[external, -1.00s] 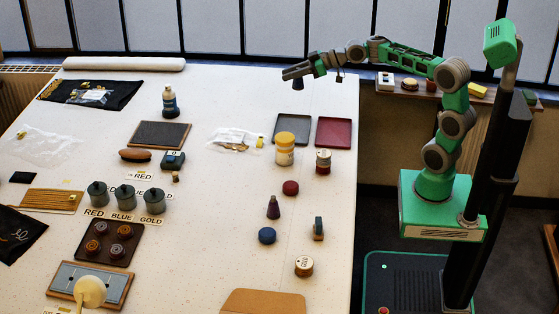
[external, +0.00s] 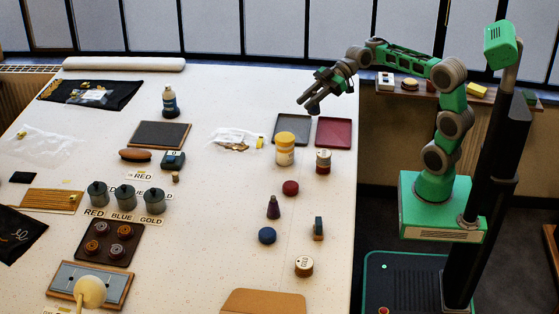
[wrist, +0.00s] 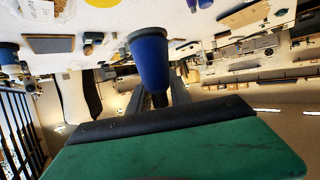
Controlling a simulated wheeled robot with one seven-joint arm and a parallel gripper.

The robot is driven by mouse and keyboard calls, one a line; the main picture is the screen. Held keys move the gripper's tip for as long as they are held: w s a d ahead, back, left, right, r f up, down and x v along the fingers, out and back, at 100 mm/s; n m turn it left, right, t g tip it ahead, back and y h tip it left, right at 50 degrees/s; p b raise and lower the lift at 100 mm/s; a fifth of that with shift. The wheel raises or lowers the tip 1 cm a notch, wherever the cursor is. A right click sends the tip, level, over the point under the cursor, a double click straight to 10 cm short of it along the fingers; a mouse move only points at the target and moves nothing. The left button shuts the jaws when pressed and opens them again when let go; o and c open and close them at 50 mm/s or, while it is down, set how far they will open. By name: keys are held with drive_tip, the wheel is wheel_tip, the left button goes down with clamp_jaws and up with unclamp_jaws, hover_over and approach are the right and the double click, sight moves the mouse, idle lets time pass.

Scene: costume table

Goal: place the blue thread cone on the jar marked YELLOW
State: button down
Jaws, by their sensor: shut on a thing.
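A blue thread cone (wrist: 150,58) is between the dark fingers of my gripper (external: 307,105) in the wrist view, wide end away from the palm. In the external view I cannot make the cone out against the gripper. My gripper is shut on it, raised above the far right of the table and pointing down to the left. A jar with a yellow lid (external: 285,148) stands upright on the table, below and left of my gripper; its label is too small to read. A yellow round top (wrist: 100,2) shows at the wrist view's upper edge, perhaps that lid.
A grey tray (external: 279,118) and a red tray (external: 321,144) lie behind the jars. A red-banded jar (external: 323,168) stands right of the yellow-lidded one. A red disc (external: 290,188), a purple cone (external: 273,208) and a blue disc (external: 267,236) stand nearer.

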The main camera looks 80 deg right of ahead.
drive_tip(key=w+f, duration=0.2)
drive_tip(key=w, duration=0.1)
drive_tip(key=w+f+p, duration=0.1)
drive_tip(key=w+f, duration=0.4)
drive_tip(key=w, duration=0.1)
drive_tip(key=shift+w+f+p, duration=0.2)
drive_tip(key=shift+f+p, duration=0.05)
drive_tip(key=shift+p, duration=0.1)
wheel_tip(320, 180, down, 3)
drive_tip(key=shift+w+r+p, duration=0.15)
drive_tip(key=shift+p, duration=0.25)
drive_tip(key=shift+f, duration=0.45)
drive_tip(key=c, duration=1.2)
unclamp_jaws()
drive_tip(key=shift+r, duration=0.1)
drive_tip(key=shift+r, duration=0.15)
drive_tip(key=b+v, duration=0.1)
drive_tip(key=v, duration=1.1)
drive_tip(key=shift+b, duration=0.35)
